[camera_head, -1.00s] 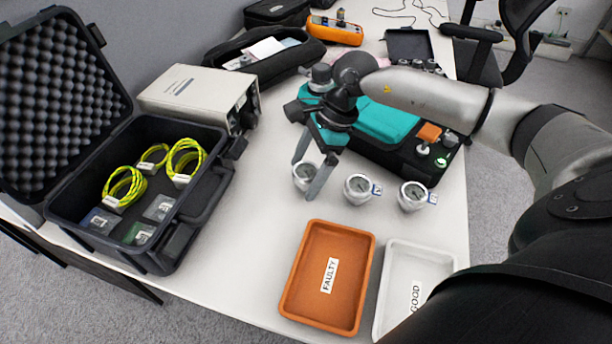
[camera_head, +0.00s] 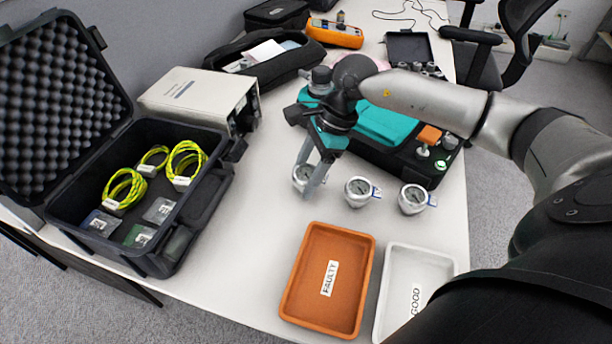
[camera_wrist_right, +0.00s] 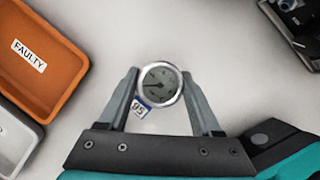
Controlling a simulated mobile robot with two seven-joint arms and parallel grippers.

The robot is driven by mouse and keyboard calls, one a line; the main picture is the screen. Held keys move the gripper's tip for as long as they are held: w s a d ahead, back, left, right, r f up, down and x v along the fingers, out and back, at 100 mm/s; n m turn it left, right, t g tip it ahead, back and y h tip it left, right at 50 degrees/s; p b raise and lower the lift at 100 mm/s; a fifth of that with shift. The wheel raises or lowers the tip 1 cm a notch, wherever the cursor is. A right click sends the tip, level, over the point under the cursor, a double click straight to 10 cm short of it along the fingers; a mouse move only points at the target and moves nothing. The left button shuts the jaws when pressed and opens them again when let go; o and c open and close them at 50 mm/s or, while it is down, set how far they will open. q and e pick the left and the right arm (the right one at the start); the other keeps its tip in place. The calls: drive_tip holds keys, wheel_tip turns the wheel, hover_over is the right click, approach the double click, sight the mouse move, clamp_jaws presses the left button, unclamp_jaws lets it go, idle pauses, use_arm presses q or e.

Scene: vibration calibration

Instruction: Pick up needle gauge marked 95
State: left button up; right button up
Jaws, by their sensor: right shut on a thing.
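The needle gauge marked 95 (camera_wrist_right: 160,84) is a round silver dial with a small blue-edged tag reading 95, in the middle of the right wrist view. In the head view it is the leftmost gauge (camera_head: 304,175), partly hidden by my fingers. My right gripper (camera_head: 311,185) is shut on this gauge, with one finger at each side of it; the fingers also show in the right wrist view (camera_wrist_right: 160,90). The gauge appears at table level; I cannot tell whether it touches the table. My left gripper is not in view.
Two more gauges stand to the right, one in the middle (camera_head: 358,191) and one further right (camera_head: 413,198). An orange FAULTY tray (camera_head: 309,283) and a white GOOD tray (camera_head: 385,290) lie in front. An open black case (camera_head: 163,262) is at left.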

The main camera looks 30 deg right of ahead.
drive_tip(key=shift+c, duration=1.3)
drive_tip(key=shift+r, duration=0.15)
drive_tip(key=shift+r, duration=0.55)
wheel_tip(320, 180, up, 8)
drive_tip(key=p, duration=0.3)
drive_tip(key=shift+r, duration=0.15)
wheel_tip(320, 180, up, 9)
drive_tip(key=p, duration=0.2)
hover_over(305, 172)
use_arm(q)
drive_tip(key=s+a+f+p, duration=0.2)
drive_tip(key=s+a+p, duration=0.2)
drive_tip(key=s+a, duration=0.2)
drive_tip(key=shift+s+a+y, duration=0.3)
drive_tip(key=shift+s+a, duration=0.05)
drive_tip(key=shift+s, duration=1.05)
use_arm(e)
drive_tip(key=shift+r, duration=2.7)
